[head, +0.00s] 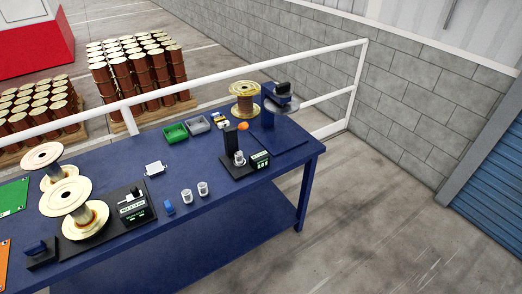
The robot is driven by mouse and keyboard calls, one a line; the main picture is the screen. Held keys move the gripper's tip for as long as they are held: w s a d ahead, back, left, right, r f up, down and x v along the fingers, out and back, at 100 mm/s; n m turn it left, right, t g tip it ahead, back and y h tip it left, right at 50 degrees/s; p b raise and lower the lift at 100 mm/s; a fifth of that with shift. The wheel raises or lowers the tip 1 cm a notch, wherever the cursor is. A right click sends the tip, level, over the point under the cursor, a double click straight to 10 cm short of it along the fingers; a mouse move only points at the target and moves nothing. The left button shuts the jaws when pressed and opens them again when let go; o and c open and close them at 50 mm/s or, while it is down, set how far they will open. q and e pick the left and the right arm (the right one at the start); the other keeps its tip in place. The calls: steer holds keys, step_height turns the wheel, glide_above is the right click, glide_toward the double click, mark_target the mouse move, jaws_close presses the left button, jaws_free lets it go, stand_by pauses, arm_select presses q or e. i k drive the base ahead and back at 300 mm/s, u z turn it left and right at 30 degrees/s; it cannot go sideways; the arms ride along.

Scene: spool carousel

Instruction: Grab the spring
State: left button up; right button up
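I cannot pick out a spring with certainty. Two small whitish cylindrical pieces (187,197) stand side by side near the front edge of the blue table (180,228); they are too small to tell whether either is a spring. A similar pale piece (239,159) sits in a black device with a green display (260,160) at the table's right part. Neither of my grippers shows in the head view.
Wire spools (72,195) stand at the table's left, by a black device with a display (133,209). Another spool (245,99), a green bin (175,132) and a grey bin (198,124) are at the back. A white railing (215,83) runs behind. Floor right of the table is clear.

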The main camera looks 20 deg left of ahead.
mark_target(239, 157)
steer(key=u, duration=0.1)
steer(key=i, duration=0.7)
steer(key=u, duration=1)
steer(key=i, duration=0.55)
steer(key=u, duration=0.7)
